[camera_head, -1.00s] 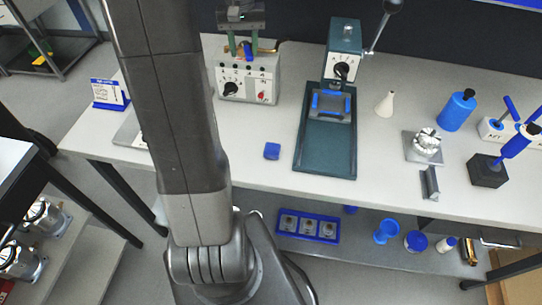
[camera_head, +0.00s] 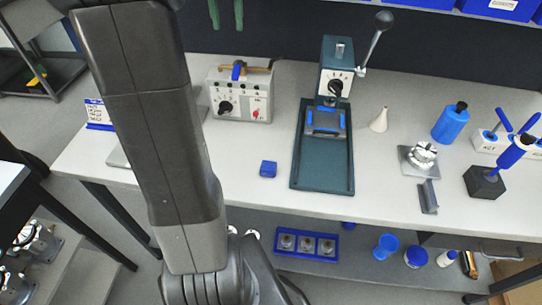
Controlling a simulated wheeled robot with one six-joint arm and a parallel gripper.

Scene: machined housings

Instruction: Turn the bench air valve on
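The bench air valve is a small blue handle (camera_head: 238,71) on a brass-coloured pipe (camera_head: 259,69) running along the top of a grey control box (camera_head: 241,101) at the back left of the bench. The blue handle appears to lie across the pipe, though it is small and its exact angle is hard to tell. My gripper (camera_head: 226,14) is at the top edge of the picture, above the box. Its two green fingers point down, apart, with nothing visible between them. They are clear of the handle. The gripper body is out of frame.
My arm covers the bench's left part. A dark green press (camera_head: 334,100) with a raised lever stands right of the box.

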